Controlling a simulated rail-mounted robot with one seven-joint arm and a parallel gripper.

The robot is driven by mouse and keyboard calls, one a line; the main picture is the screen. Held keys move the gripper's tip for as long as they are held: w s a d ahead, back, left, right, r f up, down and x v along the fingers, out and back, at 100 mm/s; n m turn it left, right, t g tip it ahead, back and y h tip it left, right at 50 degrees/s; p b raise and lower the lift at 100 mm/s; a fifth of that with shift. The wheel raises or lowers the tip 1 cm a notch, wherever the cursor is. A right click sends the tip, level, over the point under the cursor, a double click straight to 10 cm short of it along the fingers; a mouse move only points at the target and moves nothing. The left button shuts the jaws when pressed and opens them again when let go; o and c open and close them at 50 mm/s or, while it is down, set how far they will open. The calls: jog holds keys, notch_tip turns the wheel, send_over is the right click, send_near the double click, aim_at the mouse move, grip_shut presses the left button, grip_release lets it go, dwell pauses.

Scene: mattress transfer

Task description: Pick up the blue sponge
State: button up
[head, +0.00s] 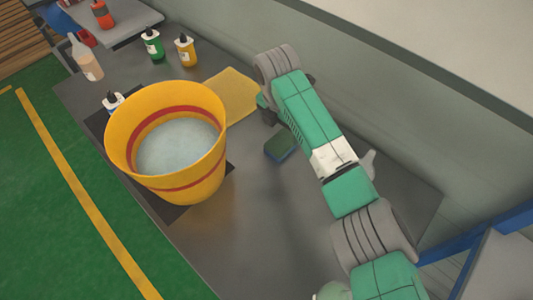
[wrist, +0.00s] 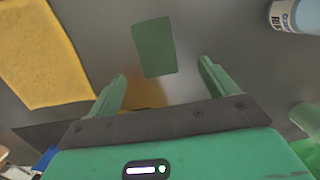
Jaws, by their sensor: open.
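The sponge (head: 282,145) lies flat on the grey table, right of the bucket. Its top is dark green, and a bluish lower side shows in the head view. The wrist view shows only its green top (wrist: 154,46). My gripper (wrist: 162,70) is open and empty, its two green fingers spread and pointing toward the sponge. In the wrist view the sponge sits just beyond the fingertips, roughly between them, with no clear contact. In the head view my gripper (head: 267,110) is partly hidden by my arm, up and left of the sponge.
A yellow bucket (head: 195,189) with a red band holds pale water, on a dark mat. A yellow cloth (head: 232,95) lies behind it, also in the wrist view (wrist: 42,52). Green (head: 153,46) and yellow (head: 186,52) bottles stand behind. The wall borders the table's right side.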

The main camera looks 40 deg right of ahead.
aim_at(282, 142)
jog(key=f, duration=0.2)
jog(key=f+b, duration=0.1)
jog(key=f, duration=0.2)
jog(key=d+f+b, duration=0.1)
jog(key=f, duration=0.1)
jog(key=shift+w+d+f, duration=0.1)
jog(key=shift+w+f, duration=0.2)
jog(key=shift+f, duration=0.05)
jog(key=shift+r, duration=0.1)
jog(key=c, duration=1.1)
